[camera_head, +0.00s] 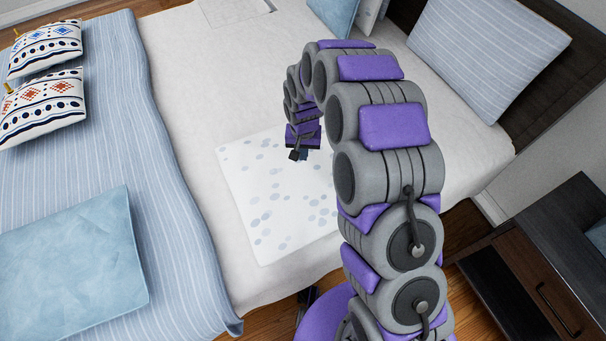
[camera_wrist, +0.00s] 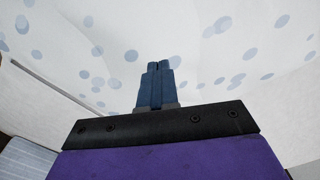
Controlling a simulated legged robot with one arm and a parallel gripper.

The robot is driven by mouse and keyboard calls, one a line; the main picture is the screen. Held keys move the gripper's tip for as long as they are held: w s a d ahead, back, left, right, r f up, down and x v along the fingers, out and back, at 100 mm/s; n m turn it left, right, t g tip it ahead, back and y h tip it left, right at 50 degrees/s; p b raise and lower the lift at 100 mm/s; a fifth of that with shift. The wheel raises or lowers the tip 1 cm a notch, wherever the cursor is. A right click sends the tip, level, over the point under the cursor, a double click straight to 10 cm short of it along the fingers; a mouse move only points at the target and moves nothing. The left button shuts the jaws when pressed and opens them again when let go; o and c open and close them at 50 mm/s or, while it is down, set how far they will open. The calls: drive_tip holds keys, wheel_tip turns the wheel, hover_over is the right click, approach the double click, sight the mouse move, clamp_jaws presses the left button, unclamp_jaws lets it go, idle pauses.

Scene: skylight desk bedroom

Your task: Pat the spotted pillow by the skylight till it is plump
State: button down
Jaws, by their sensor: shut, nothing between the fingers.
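The spotted pillow (camera_head: 262,212) is white with pale blue-grey spots. It lies flat on the white bed sheet near the bed's front edge, and my arm covers part of its right side. In the wrist view the spotted pillow (camera_wrist: 205,50) fills most of the upper picture. My gripper (camera_head: 303,156) is over the pillow's upper right part, pointing down. In the wrist view my gripper (camera_wrist: 154,68) shows its two blue fingers together, with nothing between them. I cannot tell whether the fingertips touch the pillow.
A striped blue blanket (camera_head: 170,150) covers the bed's left side, with a plain blue pillow (camera_head: 72,258) and patterned cushions (camera_head: 42,105) on it. A striped pillow (camera_head: 488,55) leans at the headboard. A dark nightstand (camera_head: 545,265) stands at right. Bare sheet (camera_head: 185,65) lies beyond the pillow.

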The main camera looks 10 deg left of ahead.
sight(303, 165)
drive_tip(key=shift+f, duration=1.6)
drive_tip(key=shift+f+p, duration=0.5)
drive_tip(key=shift+f, duration=0.5)
idle(1.6)
drive_tip(key=shift+r, duration=0.1)
drive_tip(key=shift+r+p, duration=1.05)
drive_tip(key=shift+r, duration=2.15)
drive_tip(key=shift+f, duration=0.1)
